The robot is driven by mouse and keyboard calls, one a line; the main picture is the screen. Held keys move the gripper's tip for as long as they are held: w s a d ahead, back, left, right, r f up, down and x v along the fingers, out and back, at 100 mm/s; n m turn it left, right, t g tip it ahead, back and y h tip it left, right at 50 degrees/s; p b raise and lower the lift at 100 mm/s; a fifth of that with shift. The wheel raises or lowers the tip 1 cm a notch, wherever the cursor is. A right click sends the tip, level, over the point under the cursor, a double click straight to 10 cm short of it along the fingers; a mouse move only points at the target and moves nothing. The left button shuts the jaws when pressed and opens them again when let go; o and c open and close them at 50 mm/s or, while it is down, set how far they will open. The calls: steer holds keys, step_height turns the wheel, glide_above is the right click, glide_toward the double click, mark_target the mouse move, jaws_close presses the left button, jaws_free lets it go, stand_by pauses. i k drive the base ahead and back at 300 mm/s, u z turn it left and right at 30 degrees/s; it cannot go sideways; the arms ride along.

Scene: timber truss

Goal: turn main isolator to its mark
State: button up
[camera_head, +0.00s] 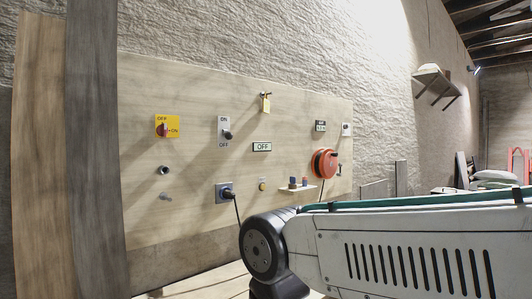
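The red rotary handle on a yellow plate, which looks like the main isolator (165,127), is on the upper left of the wooden panel. Its plate reads OFF at the top and ON at the right. The red handle looks roughly upright, toward OFF, but it is too small to be sure of its exact angle. My arm reaches in from the right and bends down at a dark joint at the lower middle, well to the right of the isolator and apart from it. My gripper is out of the picture.
The panel (190,80) also bears an ON/OFF lever switch (226,134), a socket with a plug and cable (226,192), an OFF sign (262,147), a hanging padlock tag (266,103), a red reel (323,164) and a small shelf (298,188). Timber posts (92,150) stand at the left.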

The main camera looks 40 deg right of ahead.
mark_target(162, 131)
steer(key=z, duration=0.05)
steer(key=k, duration=0.45)
steer(key=u, duration=0.8)
steer(key=i, duration=1.25)
steer(key=z, duration=0.8)
